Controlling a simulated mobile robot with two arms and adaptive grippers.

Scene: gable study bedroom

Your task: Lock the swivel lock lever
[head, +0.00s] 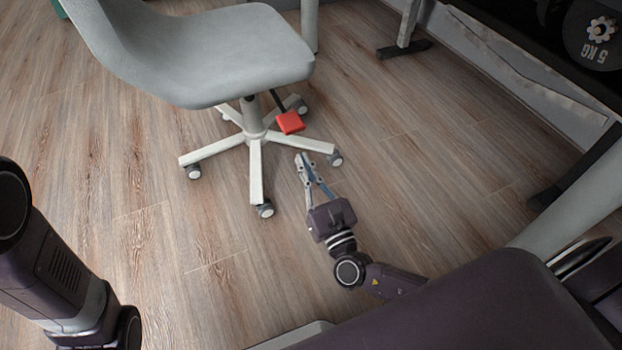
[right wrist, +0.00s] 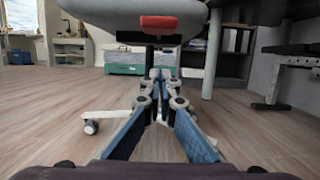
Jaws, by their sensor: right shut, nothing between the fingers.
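The swivel lock lever is a red paddle (head: 290,122) on a dark rod under the seat of a grey swivel chair (head: 215,50). In the right wrist view the red paddle (right wrist: 158,24) shows at the top middle, just below the seat. My right gripper (head: 303,155) is shut and empty, a little in front of the paddle and apart from it in the head view. In the right wrist view its fingertips (right wrist: 159,74) meet below the red paddle. My left gripper is not in view; only part of my left arm shows.
The chair's white star base (head: 255,140) with casters (head: 265,209) stands on the wood floor close to the right gripper. A 5 KG weight plate (head: 592,32) is at the upper right.

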